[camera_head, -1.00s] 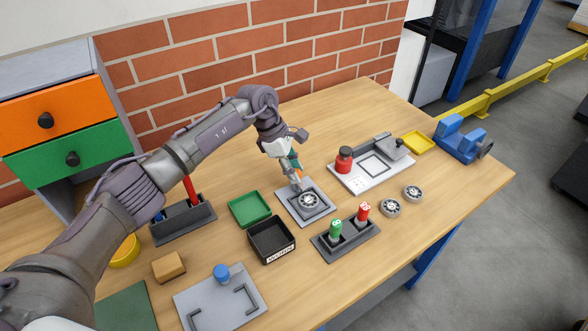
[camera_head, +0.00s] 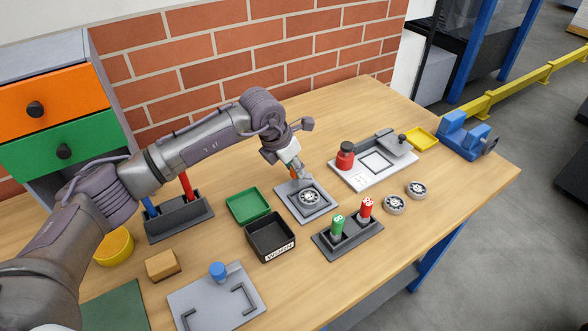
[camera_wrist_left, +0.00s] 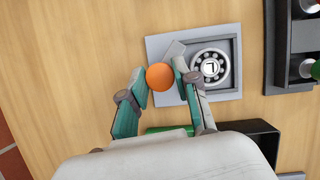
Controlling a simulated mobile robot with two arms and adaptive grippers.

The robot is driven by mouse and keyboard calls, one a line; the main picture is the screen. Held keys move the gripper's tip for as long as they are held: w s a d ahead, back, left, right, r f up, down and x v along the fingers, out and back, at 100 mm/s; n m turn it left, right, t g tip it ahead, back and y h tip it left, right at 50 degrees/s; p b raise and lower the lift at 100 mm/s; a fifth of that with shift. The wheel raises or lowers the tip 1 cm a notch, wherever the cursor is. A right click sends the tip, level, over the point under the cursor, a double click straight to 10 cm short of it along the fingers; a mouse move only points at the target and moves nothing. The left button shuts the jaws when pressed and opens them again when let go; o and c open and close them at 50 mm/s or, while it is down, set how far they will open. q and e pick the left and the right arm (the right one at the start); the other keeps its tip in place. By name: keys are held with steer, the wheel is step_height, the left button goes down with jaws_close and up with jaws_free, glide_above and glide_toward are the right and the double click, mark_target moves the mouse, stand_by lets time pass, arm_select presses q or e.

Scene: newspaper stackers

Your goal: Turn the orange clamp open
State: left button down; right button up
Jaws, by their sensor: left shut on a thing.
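The orange clamp's round knob (camera_wrist_left: 160,77) sits between the two teal-lined fingers of my left gripper (camera_wrist_left: 159,72) in the left wrist view. The gripper is shut on it. The clamp's grey arm (camera_wrist_left: 173,50) lies beside a round bearing (camera_wrist_left: 210,67), at the edge of its recess in the grey fixture plate (camera_wrist_left: 160,46). In the head view my left gripper (camera_head: 297,172) is low over the back of the plate (camera_head: 289,199), behind the bearing (camera_head: 310,197). Only a sliver of orange (camera_head: 292,173) shows there. My right gripper is not in view.
A green tray (camera_head: 248,205) and a black bin (camera_head: 270,237) stand left of the plate. A dark holder (camera_head: 347,239) with a green and a red piece is in front. A white fixture (camera_head: 365,180) with a red-topped item stands to the right. Two loose bearings (camera_head: 395,204) lie nearby.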

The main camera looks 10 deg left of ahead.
arm_select(q)
steer(key=n+y+b, duration=0.1)
steer(key=n+b, duration=0.1)
steer(key=n, duration=0.1)
steer(key=shift+f+n+t, duration=0.15)
steer(key=shift+n+t, duration=0.15)
steer(key=shift+t, duration=0.1)
steer(key=shift+d+n+y+b, duration=0.15)
steer(key=shift+n+y+b, duration=0.75)
steer(key=shift+n+b, duration=0.85)
steer(key=shift+n, duration=0.25)
steer(key=c, duration=0.9)
jaws_free()
steer(key=shift+o, duration=0.2)
steer(key=shift+s+r, duration=0.1)
steer(key=shift+r, duration=0.25)
steer(key=v, duration=1.1)
steer(key=shift+s+r, duration=0.2)
steer(key=shift+r, duration=0.05)
steer(key=shift+r, duration=0.1)
